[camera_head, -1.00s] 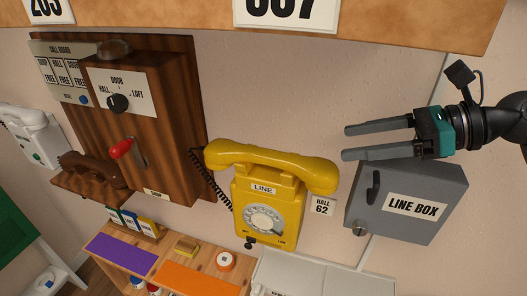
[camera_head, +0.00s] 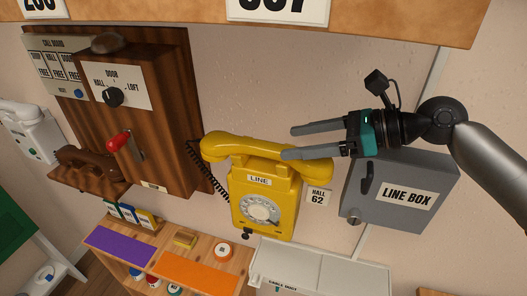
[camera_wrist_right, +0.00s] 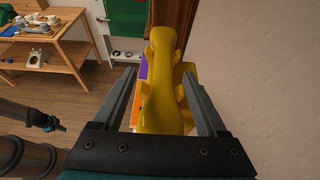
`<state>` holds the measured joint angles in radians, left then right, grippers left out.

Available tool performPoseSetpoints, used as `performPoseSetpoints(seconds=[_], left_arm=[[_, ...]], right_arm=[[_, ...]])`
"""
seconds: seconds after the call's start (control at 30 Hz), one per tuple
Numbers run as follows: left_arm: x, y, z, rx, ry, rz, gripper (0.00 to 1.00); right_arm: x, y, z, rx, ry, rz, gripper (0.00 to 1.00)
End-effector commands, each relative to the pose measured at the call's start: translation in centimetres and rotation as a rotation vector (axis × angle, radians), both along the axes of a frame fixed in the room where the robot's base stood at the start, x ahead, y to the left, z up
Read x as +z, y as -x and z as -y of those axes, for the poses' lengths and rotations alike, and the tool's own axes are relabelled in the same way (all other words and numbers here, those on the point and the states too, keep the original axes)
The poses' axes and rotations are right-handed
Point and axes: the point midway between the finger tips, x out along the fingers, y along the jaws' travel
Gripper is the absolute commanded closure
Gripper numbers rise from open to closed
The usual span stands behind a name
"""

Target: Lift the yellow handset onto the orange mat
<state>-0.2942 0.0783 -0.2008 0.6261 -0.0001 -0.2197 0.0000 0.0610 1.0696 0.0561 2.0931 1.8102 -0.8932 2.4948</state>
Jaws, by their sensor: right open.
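The yellow handset (camera_head: 232,148) lies across the cradle of the yellow wall phone (camera_head: 262,205) in the head view. My right gripper (camera_head: 287,142) is open at the handset's right end, its lower finger overlapping that end in the picture. In the right wrist view the handset (camera_wrist_right: 160,75) runs between the two open fingers (camera_wrist_right: 163,80); whether they touch it I cannot tell. The orange mat (camera_head: 195,272) lies flat on the wooden shelf below the phone, and nothing is on it.
The grey line box (camera_head: 420,170) sits right of the phone, below my right wrist. A wooden call box (camera_head: 150,130) with a red lever is to the left. A purple mat (camera_head: 120,248) and a tape roll (camera_head: 222,250) share the shelf (camera_head: 205,253).

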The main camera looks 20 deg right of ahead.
Motion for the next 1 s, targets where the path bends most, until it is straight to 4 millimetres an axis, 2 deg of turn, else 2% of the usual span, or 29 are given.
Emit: performPoseSetpoints(seconds=[0.23,0.6,0.9,1.0], left_arm=[[0.2,0.5,-0.1,0.0,-0.001,-0.008,1.0],[0.8,0.8,-0.1,0.0,-0.002,-0.014,1.0],[0.7,0.8,-0.2,0.0,-0.003,-0.014,1.0],[0.7,0.8,-0.2,0.001,-0.003,-0.014,1.0]], right_arm=[[-0.3,-0.7,-0.7,0.0,-0.002,0.002,0.25],[-1.8,-3.1,-3.5,0.0,-0.002,0.001,0.25],[-2.0,-3.3,-3.8,0.0,-0.001,-0.001,0.25],[-2.0,-3.3,-3.8,0.0,0.0,0.0,0.34]])
